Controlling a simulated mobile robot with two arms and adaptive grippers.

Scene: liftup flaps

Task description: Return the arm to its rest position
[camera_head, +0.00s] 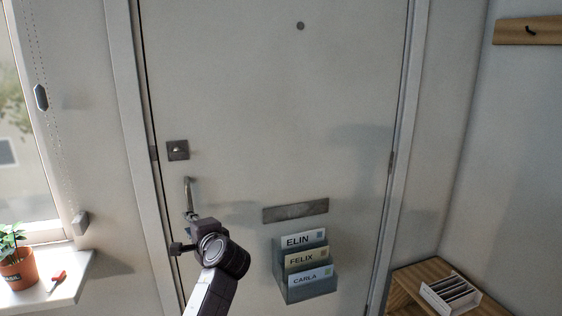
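My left arm reaches up from the bottom of the head view. Its gripper (184,233) is in front of the left side of the white door (290,120), just below the metal door handle (188,192). Its two dark fingertips look spread apart, with nothing clearly held between them. The lower end of the handle is close to the upper finger and partly hidden; I cannot tell whether they touch. My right gripper is not in view.
A mail slot (295,213) and a grey holder (310,293) with name cards are on the door. A windowsill (62,290) with a potted plant (17,268) is at left. A wooden bench (405,283) bears a white tray (437,301) at right.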

